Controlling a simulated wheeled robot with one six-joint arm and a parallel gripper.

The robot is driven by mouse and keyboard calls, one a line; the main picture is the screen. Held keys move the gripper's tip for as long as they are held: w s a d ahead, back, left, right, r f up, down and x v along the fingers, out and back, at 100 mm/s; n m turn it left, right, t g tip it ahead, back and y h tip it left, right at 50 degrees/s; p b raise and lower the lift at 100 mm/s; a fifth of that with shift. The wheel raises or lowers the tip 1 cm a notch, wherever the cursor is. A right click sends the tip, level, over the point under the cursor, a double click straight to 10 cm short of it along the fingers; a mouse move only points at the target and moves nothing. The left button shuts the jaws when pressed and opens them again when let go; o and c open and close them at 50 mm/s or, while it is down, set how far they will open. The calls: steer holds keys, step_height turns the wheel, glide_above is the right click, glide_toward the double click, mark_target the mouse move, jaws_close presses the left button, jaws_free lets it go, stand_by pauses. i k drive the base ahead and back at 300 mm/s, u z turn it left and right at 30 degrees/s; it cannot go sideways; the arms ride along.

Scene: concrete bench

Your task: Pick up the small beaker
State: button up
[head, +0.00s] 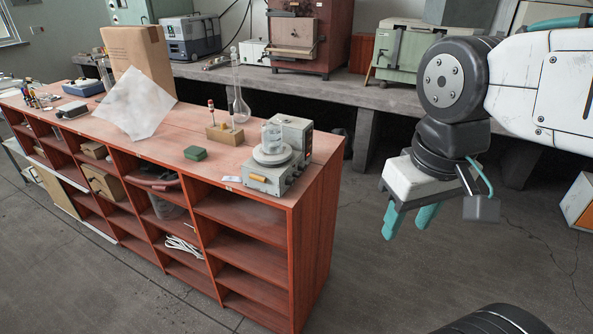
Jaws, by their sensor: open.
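A small clear glass beaker (272,138) stands upright on the round plate of a grey instrument (268,178), near the right end of the reddish wooden shelf unit. My gripper (408,222), with teal fingers, hangs to the right of the shelf unit, over the floor. It points down, open and empty, well apart from the beaker. No other view of the beaker is given.
A concrete bench (350,95) with machines runs behind.

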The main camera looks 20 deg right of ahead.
mark_target(272, 137)
steer(key=z, duration=2.75)
steer(key=k, duration=0.95)
steer(key=u, duration=1.4)
steer(key=i, duration=0.5)
